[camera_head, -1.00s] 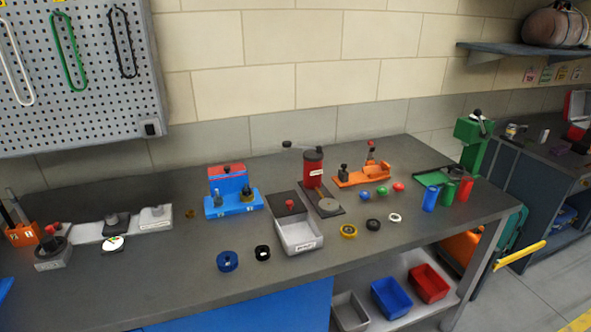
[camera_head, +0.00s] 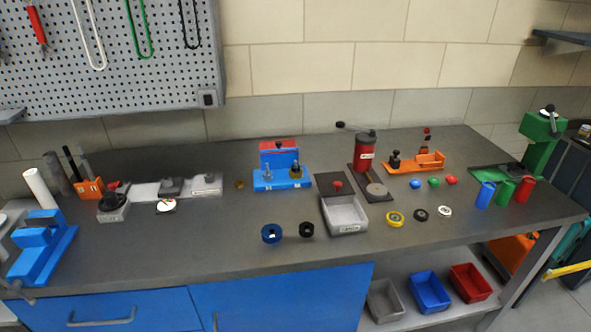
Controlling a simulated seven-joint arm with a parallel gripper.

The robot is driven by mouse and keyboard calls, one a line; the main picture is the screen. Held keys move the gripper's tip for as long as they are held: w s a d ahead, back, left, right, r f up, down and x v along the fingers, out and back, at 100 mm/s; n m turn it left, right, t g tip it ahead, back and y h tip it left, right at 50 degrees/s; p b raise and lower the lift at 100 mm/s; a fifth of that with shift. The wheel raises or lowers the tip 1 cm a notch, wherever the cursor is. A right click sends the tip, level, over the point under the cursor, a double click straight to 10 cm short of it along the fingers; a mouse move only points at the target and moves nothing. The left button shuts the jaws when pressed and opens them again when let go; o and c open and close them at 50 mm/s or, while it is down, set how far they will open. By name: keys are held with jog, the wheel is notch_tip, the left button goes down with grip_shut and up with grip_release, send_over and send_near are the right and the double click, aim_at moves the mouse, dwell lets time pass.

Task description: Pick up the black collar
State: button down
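A black ring-shaped part (camera_head: 306,229) lies on the grey workbench (camera_head: 240,215), just right of a blue ring (camera_head: 271,233) and left of a grey open bin (camera_head: 345,214). A second, flatter black ring (camera_head: 420,214) lies further right, between a yellow ring (camera_head: 395,219) and a white ring (camera_head: 444,211). Either could be the black collar; I cannot tell which. Both lie apart from their neighbours with their tops uncovered. My gripper is not in view.
Behind the rings stand a blue fixture (camera_head: 283,180), a red cylinder press (camera_head: 364,152) and an orange fixture (camera_head: 415,164). Coloured cylinders (camera_head: 506,192) stand at the right. A blue machine (camera_head: 42,245) sits at the far left. The bench front left of the blue ring is clear.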

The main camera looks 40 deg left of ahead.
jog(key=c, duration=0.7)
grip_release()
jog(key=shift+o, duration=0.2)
